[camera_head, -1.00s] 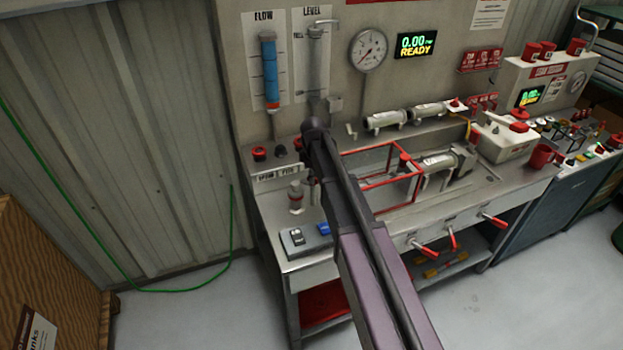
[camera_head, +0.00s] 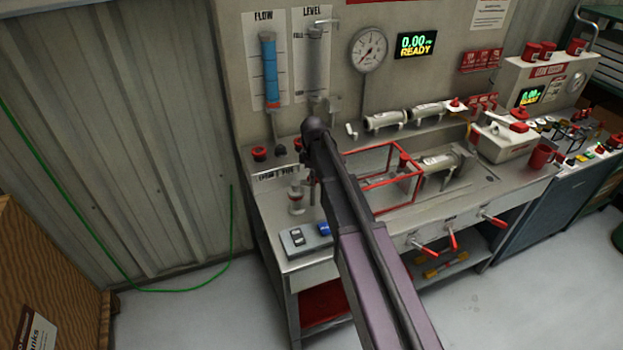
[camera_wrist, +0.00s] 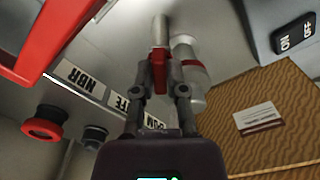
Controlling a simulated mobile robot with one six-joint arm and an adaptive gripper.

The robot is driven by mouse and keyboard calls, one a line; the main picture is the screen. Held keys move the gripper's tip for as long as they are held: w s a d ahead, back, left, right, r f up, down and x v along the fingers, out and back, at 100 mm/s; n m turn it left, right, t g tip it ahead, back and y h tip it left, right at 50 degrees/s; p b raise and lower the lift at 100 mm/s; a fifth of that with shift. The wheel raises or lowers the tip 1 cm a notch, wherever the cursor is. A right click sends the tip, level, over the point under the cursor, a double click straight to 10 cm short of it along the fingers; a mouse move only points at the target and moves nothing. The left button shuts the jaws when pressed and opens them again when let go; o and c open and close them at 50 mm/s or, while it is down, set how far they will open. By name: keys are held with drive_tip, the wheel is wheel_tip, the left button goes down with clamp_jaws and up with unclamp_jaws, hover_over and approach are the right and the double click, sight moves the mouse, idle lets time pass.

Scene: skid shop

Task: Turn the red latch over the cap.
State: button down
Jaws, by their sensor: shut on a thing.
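In the wrist view my gripper (camera_wrist: 158,88) has its two fingers closed on a small red piece, which looks like the red latch (camera_wrist: 158,68). A pale grey cylinder (camera_wrist: 160,30) stands out just beyond the red piece; whether it is the cap I cannot tell. There my arm hides most of the gripper and the red piece.
The bench (camera_head: 285,230) carries a red frame (camera_head: 412,178), a switch box (camera_head: 297,240) and metal cylinders (camera_head: 440,160). Red and dark knobs (camera_wrist: 42,129) and label plates (camera_wrist: 82,78) are left of my gripper. Red-handled valves (camera_head: 425,249) stick out from the bench front.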

drive_tip(key=shift+s, duration=0.1)
drive_tip(key=shift+n, duration=1.1)
drive_tip(key=c, duration=0.6)
unclamp_jaws()
drive_tip(key=shift+r+p, duration=3.75)
drive_tip(key=shift+p, duration=0.05)
